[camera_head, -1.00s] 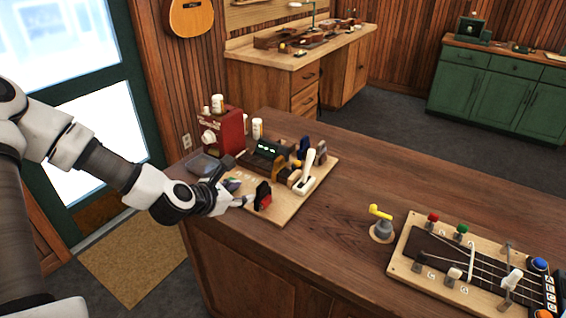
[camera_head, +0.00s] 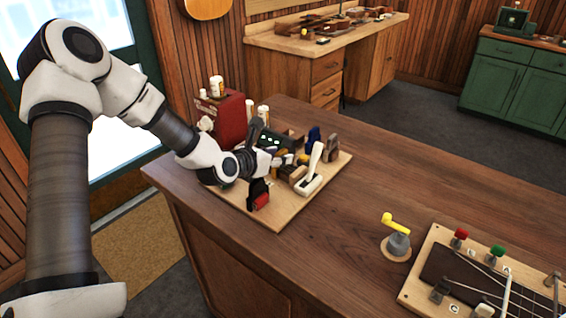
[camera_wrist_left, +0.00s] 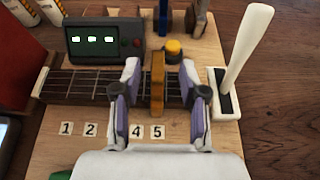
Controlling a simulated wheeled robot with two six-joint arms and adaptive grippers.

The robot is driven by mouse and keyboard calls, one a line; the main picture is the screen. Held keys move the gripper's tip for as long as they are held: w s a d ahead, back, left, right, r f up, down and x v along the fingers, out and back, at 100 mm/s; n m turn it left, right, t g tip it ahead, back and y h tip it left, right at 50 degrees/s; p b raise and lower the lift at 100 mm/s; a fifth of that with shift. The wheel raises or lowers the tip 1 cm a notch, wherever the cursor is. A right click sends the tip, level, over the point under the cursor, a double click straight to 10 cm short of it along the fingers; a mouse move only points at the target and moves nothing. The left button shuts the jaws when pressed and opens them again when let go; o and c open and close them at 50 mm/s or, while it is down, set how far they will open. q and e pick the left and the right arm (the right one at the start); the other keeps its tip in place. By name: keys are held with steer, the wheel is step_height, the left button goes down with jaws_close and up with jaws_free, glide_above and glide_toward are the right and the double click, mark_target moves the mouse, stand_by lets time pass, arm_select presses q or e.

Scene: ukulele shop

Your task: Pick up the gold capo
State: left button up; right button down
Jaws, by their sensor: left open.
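The gold capo (camera_wrist_left: 157,85) stands across a small dark fretboard (camera_wrist_left: 88,86) in the left wrist view. My left gripper (camera_wrist_left: 159,98) is open, with one finger on each side of the capo and gaps showing on both sides. In the head view my left gripper (camera_head: 284,163) is over the wooden board (camera_head: 277,216) on the counter, and it partly hides the capo. My right gripper is in neither view.
A white lever (camera_wrist_left: 244,50) rises close to the right finger. A dark box with lit squares (camera_wrist_left: 104,42) and a yellow button (camera_wrist_left: 174,46) stand behind. A red machine (camera_head: 222,118) is at the board's left.

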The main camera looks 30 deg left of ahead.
mark_target(287, 152)
arm_select(q)
steer(key=p+x, duration=0.1)
steer(key=x, duration=0.2)
steer(key=shift+w+a, duration=0.15)
steer(key=shift+w, duration=0.25)
steer(key=shift+w+f, duration=0.2)
steer(key=shift+w, duration=0.2)
steer(key=shift+s+r, duration=0.1)
steer(key=shift+s, duration=0.05)
jaws_close()
